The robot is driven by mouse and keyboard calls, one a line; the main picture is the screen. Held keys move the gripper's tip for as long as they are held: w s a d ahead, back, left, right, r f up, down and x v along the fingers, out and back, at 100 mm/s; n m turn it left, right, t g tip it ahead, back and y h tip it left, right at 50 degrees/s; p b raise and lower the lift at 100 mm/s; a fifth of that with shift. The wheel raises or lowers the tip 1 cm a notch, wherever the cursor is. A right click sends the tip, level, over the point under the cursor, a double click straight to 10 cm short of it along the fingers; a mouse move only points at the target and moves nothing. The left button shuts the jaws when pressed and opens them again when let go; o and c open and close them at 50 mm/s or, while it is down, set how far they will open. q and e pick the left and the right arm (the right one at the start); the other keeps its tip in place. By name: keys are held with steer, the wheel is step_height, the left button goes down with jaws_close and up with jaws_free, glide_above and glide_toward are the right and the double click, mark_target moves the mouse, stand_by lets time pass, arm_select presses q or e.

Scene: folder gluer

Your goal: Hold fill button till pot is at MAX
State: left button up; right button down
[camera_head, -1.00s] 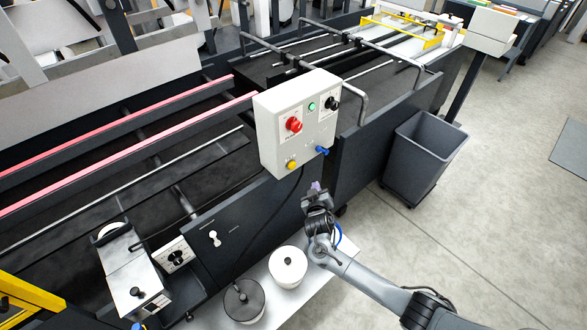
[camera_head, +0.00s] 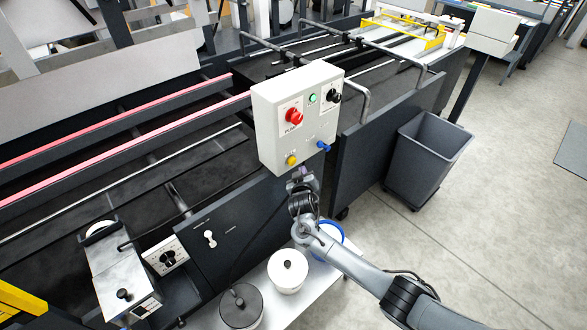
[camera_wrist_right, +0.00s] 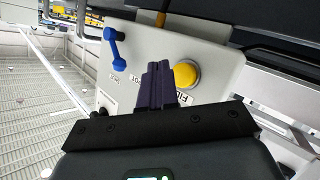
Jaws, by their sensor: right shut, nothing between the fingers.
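The yellow button (camera_head: 291,160) is low on the white control box (camera_head: 272,130). In the right wrist view the yellow button (camera_wrist_right: 187,75) has a label beside it that reads like "FILL", partly covered by my gripper. My right gripper (camera_head: 298,175) is shut and empty, just below the box. A metal box-shaped unit (camera_head: 118,268), perhaps the glue pot, stands at lower left. No MAX mark or level is readable. My left gripper is not in view.
A blue lever (camera_head: 323,146) sits right of the yellow button. A red button (camera_head: 293,117) and a black knob (camera_head: 334,96) are above. A white-lidded container (camera_head: 287,270) and a dark-lidded one (camera_head: 240,305) stand below. A grey bin (camera_head: 425,160) stands on open floor.

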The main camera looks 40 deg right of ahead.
mark_target(292, 162)
steer(key=shift+w+a+b, duration=0.1)
steer(key=shift+w+b, duration=0.3)
steer(key=shift+w, duration=0.4)
stand_by(0.7)
stand_by(0.8)
steer(key=shift+w, duration=0.1)
steer(key=shift+w, duration=0.3)
